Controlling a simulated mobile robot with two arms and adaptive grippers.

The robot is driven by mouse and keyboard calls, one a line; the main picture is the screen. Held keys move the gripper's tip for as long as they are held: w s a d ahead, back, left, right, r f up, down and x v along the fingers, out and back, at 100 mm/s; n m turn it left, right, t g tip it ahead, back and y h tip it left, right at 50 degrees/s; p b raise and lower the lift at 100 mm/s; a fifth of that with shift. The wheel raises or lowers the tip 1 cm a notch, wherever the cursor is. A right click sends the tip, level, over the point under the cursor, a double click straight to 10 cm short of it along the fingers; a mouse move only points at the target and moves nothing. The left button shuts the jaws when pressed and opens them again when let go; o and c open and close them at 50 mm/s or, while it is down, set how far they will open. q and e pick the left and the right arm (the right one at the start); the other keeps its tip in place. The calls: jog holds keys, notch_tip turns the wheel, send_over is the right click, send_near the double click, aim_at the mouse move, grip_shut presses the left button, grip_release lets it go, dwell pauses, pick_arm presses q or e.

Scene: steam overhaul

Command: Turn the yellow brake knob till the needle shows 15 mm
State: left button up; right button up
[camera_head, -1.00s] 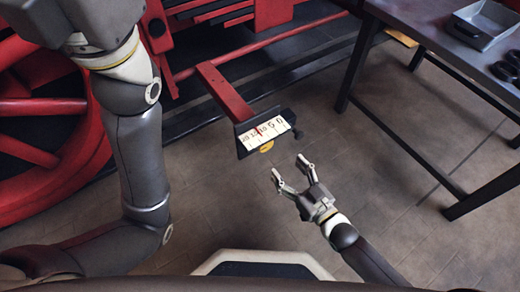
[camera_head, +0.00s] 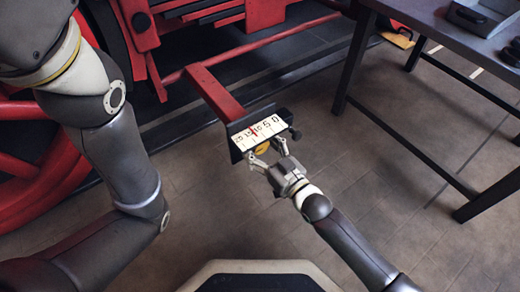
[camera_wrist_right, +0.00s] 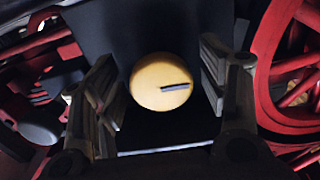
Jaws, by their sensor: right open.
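The yellow brake knob (camera_head: 262,149) sits under the white scale plate (camera_head: 258,131) on a dark bracket. In the right wrist view the round knob (camera_wrist_right: 160,82) shows face-on, with a dark slot pointing right. My right gripper (camera_head: 266,152) is open, with one finger on each side of the knob; in the wrist view gaps show between the knob and both fingers. The scale carries numbers running down to 0 at the right. The red needle (camera_head: 252,132) stands near the 15 and 10 marks; its exact reading is too small to tell. My left gripper is out of view.
A red arm (camera_head: 215,92) carries the bracket. A dark table (camera_head: 440,45) with a grey tray (camera_head: 482,16) stands at the right. Red wheels and machinery fill the left and back. The floor between the bracket and table is clear.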

jog(key=shift+w+a, duration=0.2)
jog(key=shift+w, duration=0.05)
jog(key=shift+c, duration=0.3)
jog(key=c, duration=1)
jog(key=shift+r+m+p, duration=0.15)
jog(key=shift+m+p, duration=0.15)
jog(key=shift+p, duration=0.2)
jog(key=shift+m+p, duration=0.4)
jog(key=shift+m, duration=0.1)
jog(key=o, duration=1.1)
jog(key=shift+c, duration=0.2)
